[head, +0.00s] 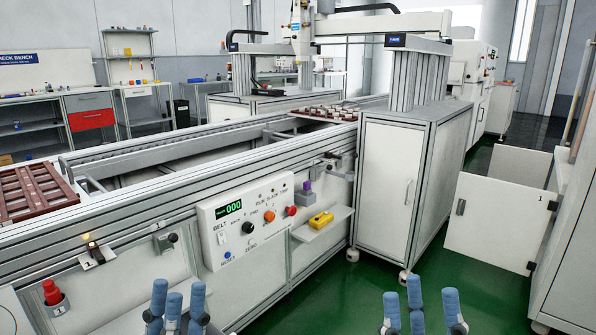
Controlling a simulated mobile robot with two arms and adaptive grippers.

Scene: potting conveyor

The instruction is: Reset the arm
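My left gripper (178,303) shows at the bottom edge, left of centre, with its blue fingers pointing up and apart. Nothing is between them. My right gripper (423,305) shows at the bottom edge, right of centre, also with its blue fingers spread and empty. Both grippers appear in front of the conveyor and touch nothing that I can see. The arms behind them are out of the picture.
The conveyor (140,215) runs across the left, with a brown tray (38,190) on it. Its control panel (245,222) faces me, beside a shelf holding a yellow device (321,220). A white cabinet (388,185) stands right of it. Green floor (440,275) is clear.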

